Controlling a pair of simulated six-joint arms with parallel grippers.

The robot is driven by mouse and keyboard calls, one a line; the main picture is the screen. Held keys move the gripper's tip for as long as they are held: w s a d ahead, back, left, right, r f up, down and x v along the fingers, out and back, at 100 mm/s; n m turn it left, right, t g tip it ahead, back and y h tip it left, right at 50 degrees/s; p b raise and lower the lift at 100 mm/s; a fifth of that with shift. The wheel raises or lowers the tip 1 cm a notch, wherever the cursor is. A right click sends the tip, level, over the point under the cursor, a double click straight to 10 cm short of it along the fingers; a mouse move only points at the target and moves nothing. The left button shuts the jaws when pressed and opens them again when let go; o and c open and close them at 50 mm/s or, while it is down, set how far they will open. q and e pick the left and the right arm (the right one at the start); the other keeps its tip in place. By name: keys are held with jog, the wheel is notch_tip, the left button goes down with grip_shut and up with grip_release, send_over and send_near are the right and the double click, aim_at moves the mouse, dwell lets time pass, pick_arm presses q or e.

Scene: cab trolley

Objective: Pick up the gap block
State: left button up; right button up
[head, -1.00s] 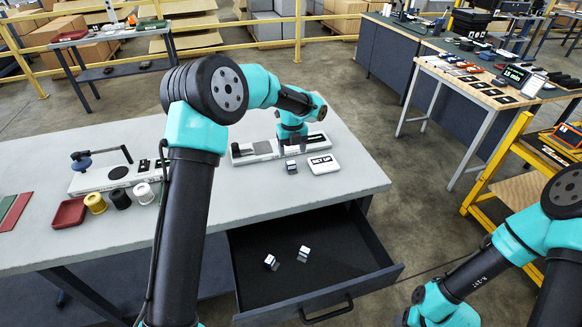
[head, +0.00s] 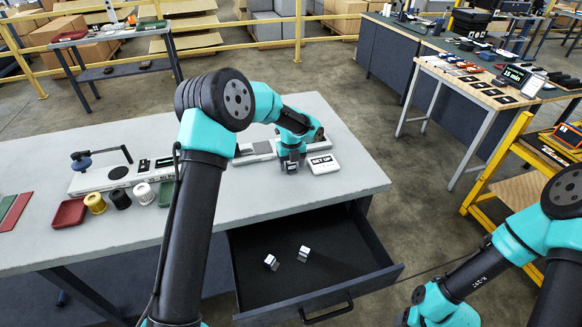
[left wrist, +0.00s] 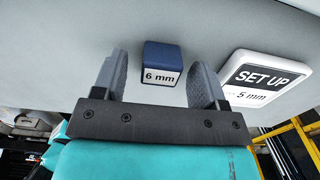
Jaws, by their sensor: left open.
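A small blue block with a white "6 mm" label (left wrist: 163,58) sits on the grey worktable (head: 345,130). In the left wrist view it lies between and beyond the fingers of my left gripper (left wrist: 160,82), which is open with nothing held. In the head view my left gripper (head: 291,160) is low over this spot and mostly hides the block. Two more small blocks (head: 271,262) (head: 304,253) lie in the open drawer (head: 345,265). A white "SET UP 5 mm" sign (left wrist: 268,80) stands right of the gripper; it also shows in the head view (head: 323,163). My right gripper is out of view.
A grey fixture bar (head: 255,151) lies behind the gripper. At the left are a device with a blue knob (head: 82,162), several spools (head: 120,198) and a red tray (head: 69,213). The table's front middle is clear.

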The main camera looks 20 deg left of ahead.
pick_arm(q)
jog(key=shift+f, duration=0.3)
jog(key=shift+c, duration=0.3)
jog(key=c, duration=1)
jog(key=shift+r, duration=0.1)
jog(key=shift+r, duration=0.4)
notch_tip(320, 180, up, 3)
jog(key=shift+f, duration=0.2)
jog(key=s+d, duration=0.1)
jog(key=s, duration=0.4)
jog(key=s+d+r, duration=0.1)
jog(key=s+d, duration=0.1)
jog(key=s, duration=0.3)
jog(key=s+d, duration=0.2)
jog(key=s, duration=0.3)
jog(key=shift+d+r, duration=0.2)
jog(key=shift+r, duration=0.05)
